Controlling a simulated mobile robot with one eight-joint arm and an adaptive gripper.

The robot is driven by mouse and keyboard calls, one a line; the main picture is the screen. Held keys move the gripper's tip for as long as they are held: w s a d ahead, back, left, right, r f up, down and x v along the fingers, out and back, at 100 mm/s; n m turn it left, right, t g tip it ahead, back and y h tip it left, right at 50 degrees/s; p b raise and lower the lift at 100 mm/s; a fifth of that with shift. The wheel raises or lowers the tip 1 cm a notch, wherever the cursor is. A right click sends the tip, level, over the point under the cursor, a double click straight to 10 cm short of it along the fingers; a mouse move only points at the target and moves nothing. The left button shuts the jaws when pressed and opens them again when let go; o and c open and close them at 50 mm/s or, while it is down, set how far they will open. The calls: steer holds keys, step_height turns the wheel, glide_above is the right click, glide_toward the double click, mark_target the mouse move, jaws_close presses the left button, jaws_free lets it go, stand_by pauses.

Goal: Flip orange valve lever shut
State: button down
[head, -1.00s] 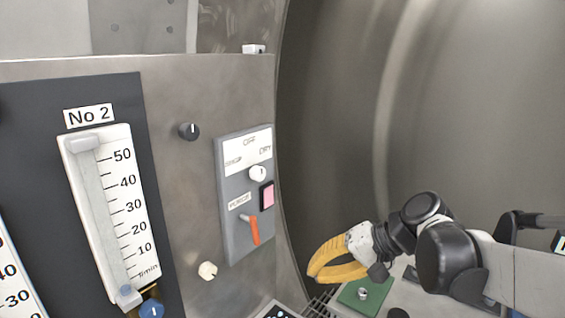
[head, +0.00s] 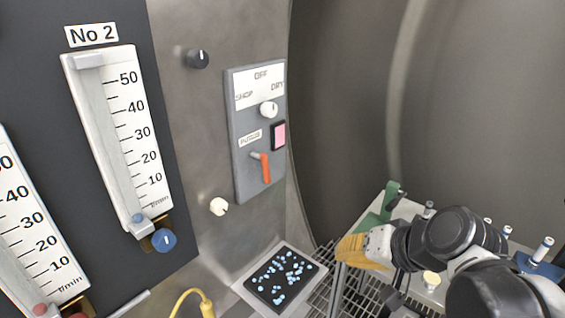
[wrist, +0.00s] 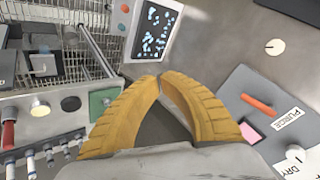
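The orange lever (head: 265,167) is on a grey panel labelled PURGE, below a white knob and beside a pink square button. It points down, slightly tilted, from its pivot in the head view. In the wrist view the orange lever (wrist: 258,104) lies to the right of my fingers. My gripper (head: 345,248) has yellow ribbed fingers and is to the right of and below the lever, well apart from it. In the wrist view my gripper (wrist: 159,78) has its curved fingertips meeting, with nothing seen between them.
A dark screen with pale blue spots (head: 280,278) sits below the panel. A bench with a green block (head: 393,196) and several small vials stands at the right. Black (head: 197,58) and white (head: 219,206) knobs and flow gauges (head: 125,140) are on the left wall. Grating lies below.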

mark_target(258, 170)
steer(key=w+a+r+m+t+y, duration=0.1)
steer(key=w+r+m+t+y, duration=0.1)
steer(key=w+r+y, duration=0.4)
steer(key=w+a+r+m+t+y, duration=0.1)
steer(key=w+a+r+y, duration=0.15)
steer(key=w, duration=0.55)
steer(key=w+a+y+b, duration=0.1)
steer(key=w+a+b, duration=0.2)
steer(key=a, duration=0.7)
steer(key=shift+w+a+f+t+b, duration=0.2)
steer(key=shift+t+b, duration=0.1)
steer(key=shift+b, duration=0.3)
steer(key=shift+s, duration=0.1)
steer(key=shift+s+a+f, duration=0.3)
steer(key=shift+s+a, duration=0.2)
steer(key=shift+s, duration=0.1)
